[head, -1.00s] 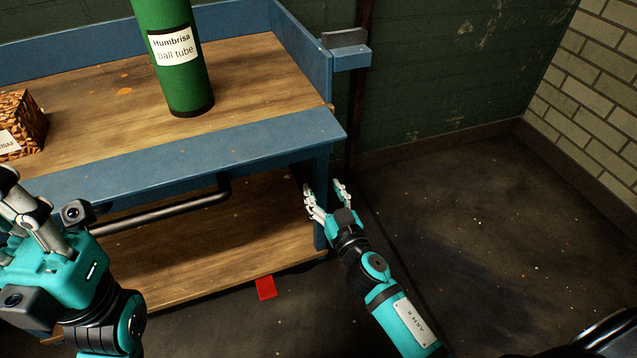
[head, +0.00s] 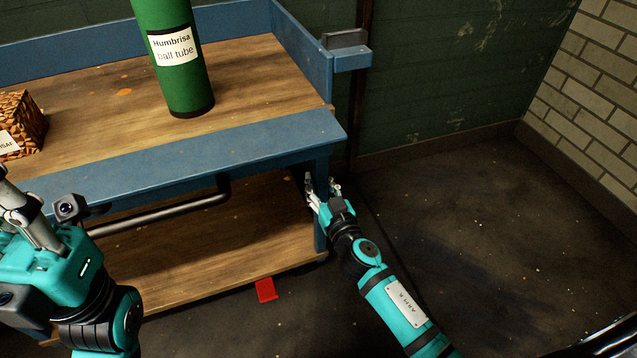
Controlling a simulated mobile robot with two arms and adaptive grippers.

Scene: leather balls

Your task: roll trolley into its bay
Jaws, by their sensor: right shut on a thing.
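The trolley (head: 230,146) has a blue frame, a wooden top and a wooden lower shelf (head: 210,262). A black bar handle (head: 165,208) runs along its near side. My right gripper (head: 322,188) is at the trolley's near right corner post (head: 320,228), its fingers closed around the post below the top. My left gripper (head: 18,208) is at the left edge, in front of the trolley near the handle's left end. Its fingers are partly cut off, so its opening is unclear. No marked bay is identifiable.
A green ball tube (head: 175,75) stands upright on the top, with a patterned box (head: 18,125) at left. A red tab (head: 266,290) shows below the lower shelf's edge. A green wall (head: 440,75) is behind; a brick wall (head: 595,100) is at right. Floor (head: 480,230) at right is clear.

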